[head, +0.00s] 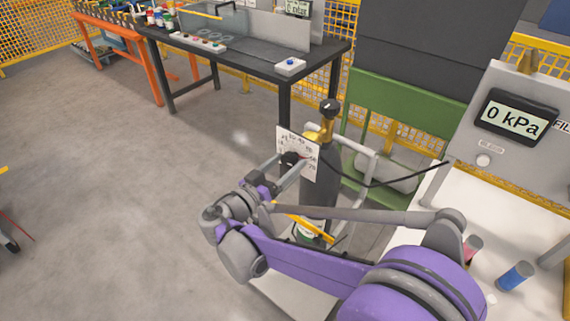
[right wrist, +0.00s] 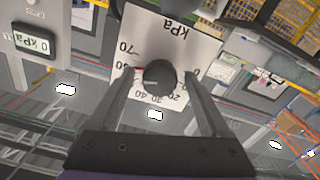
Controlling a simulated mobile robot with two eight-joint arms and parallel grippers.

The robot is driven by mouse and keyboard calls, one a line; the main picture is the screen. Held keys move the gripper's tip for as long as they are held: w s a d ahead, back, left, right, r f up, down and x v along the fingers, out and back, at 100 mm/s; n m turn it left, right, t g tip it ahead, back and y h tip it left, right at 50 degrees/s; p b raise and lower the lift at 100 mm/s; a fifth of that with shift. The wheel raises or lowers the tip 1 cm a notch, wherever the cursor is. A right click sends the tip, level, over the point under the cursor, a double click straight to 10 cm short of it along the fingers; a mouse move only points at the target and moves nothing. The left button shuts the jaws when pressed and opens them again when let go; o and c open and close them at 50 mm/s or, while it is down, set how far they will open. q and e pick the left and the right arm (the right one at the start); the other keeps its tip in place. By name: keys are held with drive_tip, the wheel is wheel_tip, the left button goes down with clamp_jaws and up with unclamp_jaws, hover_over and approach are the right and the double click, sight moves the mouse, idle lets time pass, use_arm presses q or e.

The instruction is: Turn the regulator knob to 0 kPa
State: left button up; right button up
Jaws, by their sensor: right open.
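The regulator's black round knob (right wrist: 160,78) sits on a white kPa dial plate (right wrist: 150,35), which appears upside down in the right wrist view. A light pointer line on the knob points left in that view, toward the high-number side, near a red mark; the exact reading is unclear. In the head view the dial plate (head: 310,165) and knob (head: 290,158) are on a dark cylinder (head: 320,190) with a brass valve. My right gripper (head: 288,168) is open, its fingers on either side of the knob with visible gaps. My left gripper does not show.
A grey panel at right has a display (head: 513,116) reading 0 kPa, above a white bench top (head: 430,235) with red and blue cans. A black hose (head: 385,185) runs beside the cylinder.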

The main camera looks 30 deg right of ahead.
clamp_jaws()
idle(0.3)
drive_tip(key=shift+n, duration=0.3)
